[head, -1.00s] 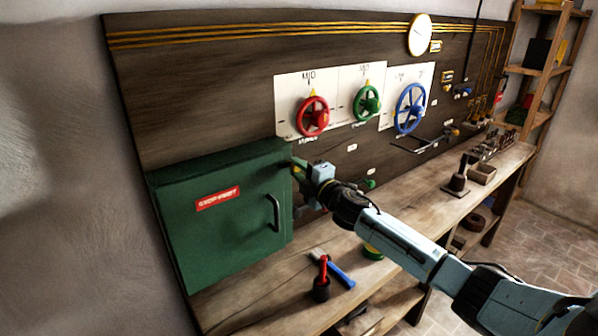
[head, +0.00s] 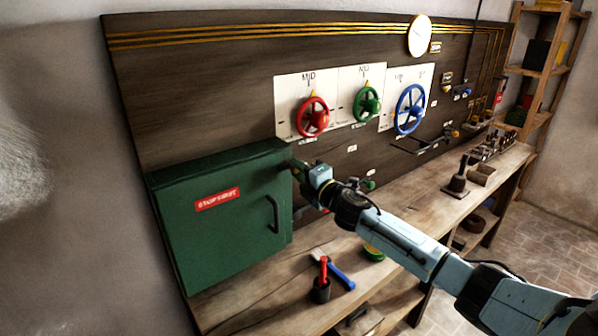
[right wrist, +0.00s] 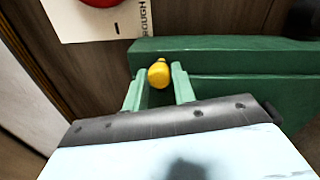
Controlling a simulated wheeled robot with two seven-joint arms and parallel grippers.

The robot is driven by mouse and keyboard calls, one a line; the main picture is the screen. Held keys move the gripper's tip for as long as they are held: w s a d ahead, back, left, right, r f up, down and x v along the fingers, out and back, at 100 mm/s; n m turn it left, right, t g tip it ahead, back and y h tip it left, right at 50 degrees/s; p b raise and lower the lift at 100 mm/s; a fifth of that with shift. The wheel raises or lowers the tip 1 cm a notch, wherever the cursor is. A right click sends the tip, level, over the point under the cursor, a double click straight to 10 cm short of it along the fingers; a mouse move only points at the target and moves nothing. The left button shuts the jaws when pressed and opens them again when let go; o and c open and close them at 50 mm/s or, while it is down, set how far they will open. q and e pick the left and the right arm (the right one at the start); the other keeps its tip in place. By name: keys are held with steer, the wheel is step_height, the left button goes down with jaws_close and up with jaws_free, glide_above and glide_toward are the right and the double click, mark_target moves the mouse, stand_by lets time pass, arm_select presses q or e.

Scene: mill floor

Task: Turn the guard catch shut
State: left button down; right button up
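The green guard box (head: 210,255) with a red label and a dark handle (head: 272,214) is at the left of the bench, its door closed. My right gripper (head: 297,166) is at the upper part of the box's right side. In the right wrist view, the yellow catch (right wrist: 159,74) sits between the two green fingertips of my right gripper (right wrist: 160,80), which close in on both its sides. The green box edge (right wrist: 230,45) runs behind it. In the head view the catch is hidden by the gripper. My left gripper is not in view.
Red (head: 312,117), green (head: 367,104) and blue (head: 409,109) handwheels are on the panel above. A dark cup with a red-handled tool (head: 320,290) and a blue-handled brush (head: 342,278) are on the bench (head: 265,300) below my arm. Shelves (head: 540,70) stand at the far right.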

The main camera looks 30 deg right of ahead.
steer(key=o, duration=0.4)
steer(key=shift+s+d+f+b, duration=0.2)
steer(key=shift+s+b, duration=0.15)
steer(key=shift+s, duration=1.85)
steer(key=shift+s+d+f+b, duration=0.15)
steer(key=shift+s+b, duration=0.15)
steer(key=shift+s, duration=1.95)
steer(key=shift+s+d+f+b, duration=0.1)
steer(key=shift+s+d+b, duration=0.2)
steer(key=shift+s, duration=1.9)
steer(key=shift+a, duration=0.15)
